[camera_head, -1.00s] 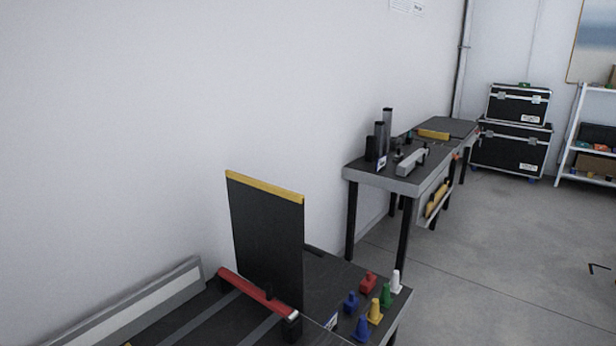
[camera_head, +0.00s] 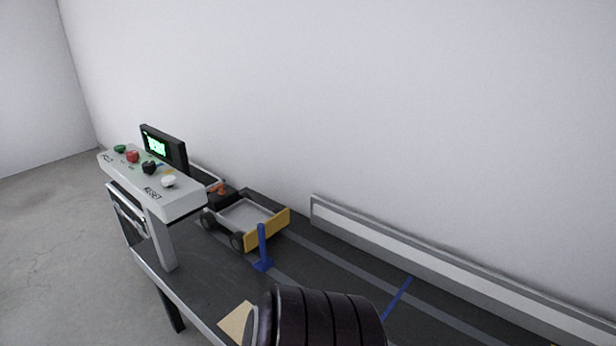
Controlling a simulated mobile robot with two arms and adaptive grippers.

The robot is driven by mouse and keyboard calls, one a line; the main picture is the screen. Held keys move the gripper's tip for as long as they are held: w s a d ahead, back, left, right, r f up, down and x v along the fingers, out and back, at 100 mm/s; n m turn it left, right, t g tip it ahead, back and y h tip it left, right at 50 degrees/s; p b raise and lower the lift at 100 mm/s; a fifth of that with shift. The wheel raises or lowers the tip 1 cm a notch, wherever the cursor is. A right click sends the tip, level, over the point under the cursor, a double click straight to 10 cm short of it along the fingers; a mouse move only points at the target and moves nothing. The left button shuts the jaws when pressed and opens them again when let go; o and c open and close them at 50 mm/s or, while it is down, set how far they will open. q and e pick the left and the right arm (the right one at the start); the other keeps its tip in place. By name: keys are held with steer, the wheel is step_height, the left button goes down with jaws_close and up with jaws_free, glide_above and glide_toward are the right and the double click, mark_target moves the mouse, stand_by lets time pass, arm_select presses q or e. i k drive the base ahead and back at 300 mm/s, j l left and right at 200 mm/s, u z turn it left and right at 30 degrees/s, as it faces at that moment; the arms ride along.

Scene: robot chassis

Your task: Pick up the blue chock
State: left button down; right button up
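A blue upright post on a small blue foot (camera_head: 263,252) stands on the dark table (camera_head: 205,275), just in front of a small cart. I cannot tell whether it has to do with the chock. Neither of my grippers is in view. A dark ribbed cylinder at the bottom centre, probably part of my arm, hides some of the table.
The wheeled cart (camera_head: 246,216) has a yellow end plate. A grey button console (camera_head: 160,187) with a screen (camera_head: 164,148) stands at the left. A tan piece (camera_head: 236,322) lies near the front edge. A blue strip (camera_head: 397,298) and a long grey rail (camera_head: 420,260) lie right.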

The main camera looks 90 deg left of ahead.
mark_target(266, 263)
steer(key=k+l+u, duration=0.1)
steer(key=u, duration=2.95)
